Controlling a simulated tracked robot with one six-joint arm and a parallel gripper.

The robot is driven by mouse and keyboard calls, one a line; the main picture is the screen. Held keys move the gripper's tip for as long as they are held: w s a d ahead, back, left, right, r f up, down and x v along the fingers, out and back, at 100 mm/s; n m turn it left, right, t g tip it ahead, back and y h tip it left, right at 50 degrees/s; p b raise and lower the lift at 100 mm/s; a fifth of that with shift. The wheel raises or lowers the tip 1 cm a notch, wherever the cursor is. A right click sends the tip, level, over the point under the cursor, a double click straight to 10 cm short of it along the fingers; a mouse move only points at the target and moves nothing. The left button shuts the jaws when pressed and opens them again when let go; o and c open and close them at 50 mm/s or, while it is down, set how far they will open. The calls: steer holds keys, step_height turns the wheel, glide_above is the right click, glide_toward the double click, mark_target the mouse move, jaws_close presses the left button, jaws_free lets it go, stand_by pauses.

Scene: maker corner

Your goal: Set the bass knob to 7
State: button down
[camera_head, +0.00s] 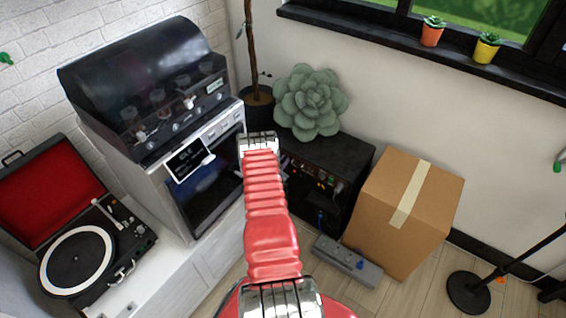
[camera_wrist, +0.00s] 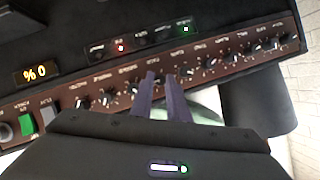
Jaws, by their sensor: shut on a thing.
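The black amplifier (camera_head: 335,158) stands on the floor in the middle of the head view, its front panel partly hidden by my red arm. In the wrist view its dark red control strip (camera_wrist: 60,98) runs across, upside down, with a row of small knobs with white marks. My gripper (camera_wrist: 161,76) has its two purple fingers close together at the middle of this row, shut on a knob. That knob is mostly hidden between the fingers. The labels are too blurred to tell which one is the bass knob or its setting. The head view does not show my fingers.
The amplifier has an orange display (camera_wrist: 36,73), red and green lights and a green switch (camera_wrist: 26,124).

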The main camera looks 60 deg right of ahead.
stand_by(0.3)
steer(key=c, duration=1.7)
jaws_free()
steer(key=shift+s, duration=0.15)
